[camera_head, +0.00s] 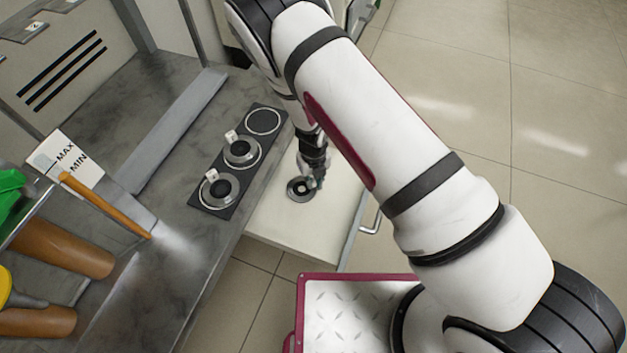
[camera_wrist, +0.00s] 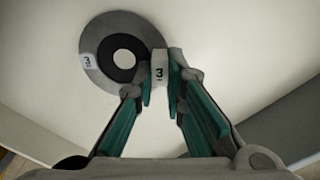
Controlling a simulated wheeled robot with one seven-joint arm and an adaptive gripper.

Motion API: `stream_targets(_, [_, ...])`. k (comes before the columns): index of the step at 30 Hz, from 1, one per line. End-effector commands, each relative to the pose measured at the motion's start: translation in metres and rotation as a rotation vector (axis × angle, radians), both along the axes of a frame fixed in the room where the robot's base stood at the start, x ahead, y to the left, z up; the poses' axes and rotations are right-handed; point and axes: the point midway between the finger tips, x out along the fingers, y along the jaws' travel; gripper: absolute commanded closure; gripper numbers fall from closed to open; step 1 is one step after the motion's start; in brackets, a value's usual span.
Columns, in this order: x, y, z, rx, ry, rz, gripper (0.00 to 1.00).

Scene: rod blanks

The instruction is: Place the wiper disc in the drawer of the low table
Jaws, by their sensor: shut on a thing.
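The wiper disc (camera_wrist: 96,38) is a grey ring with a dark inner ring, a pale centre and a label "3". My gripper (camera_wrist: 160,88) is shut on its small upright tab, also marked "3". In the head view the disc (camera_head: 299,189) is over the pale floor of the pulled-out drawer (camera_head: 285,222) of the low table (camera_head: 165,230). It looks flat and inside the drawer's outline. I cannot tell whether it touches the floor. In the head view my gripper (camera_head: 313,180) partly covers the drawer.
A black plate (camera_head: 217,196) on the table carries two similar discs (camera_head: 219,188) (camera_head: 241,152) and one empty ring place (camera_head: 263,121). A MAX/MIN card (camera_head: 72,165), an orange stick (camera_head: 105,204) and brown rods (camera_head: 62,247) are at left. The drawer has a handle (camera_head: 371,222).

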Motion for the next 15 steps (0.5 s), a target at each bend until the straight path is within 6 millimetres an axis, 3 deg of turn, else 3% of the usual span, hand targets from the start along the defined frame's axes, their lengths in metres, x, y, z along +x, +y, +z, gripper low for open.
stream_targets(2, [-0.0001, 0.0, -0.0028, 0.0, 0.0, 0.0, 1.0])
stream_targets(3, [-0.0001, 0.0, -0.0025, 0.0, 0.0, 0.0, 0.82])
stream_targets(5, [-0.0001, 0.0, -0.0022, 0.0, 0.0, 0.0, 0.69])
stream_targets(15, [-0.0001, 0.0, -0.0001, 0.0, 0.0, 0.001, 0.69])
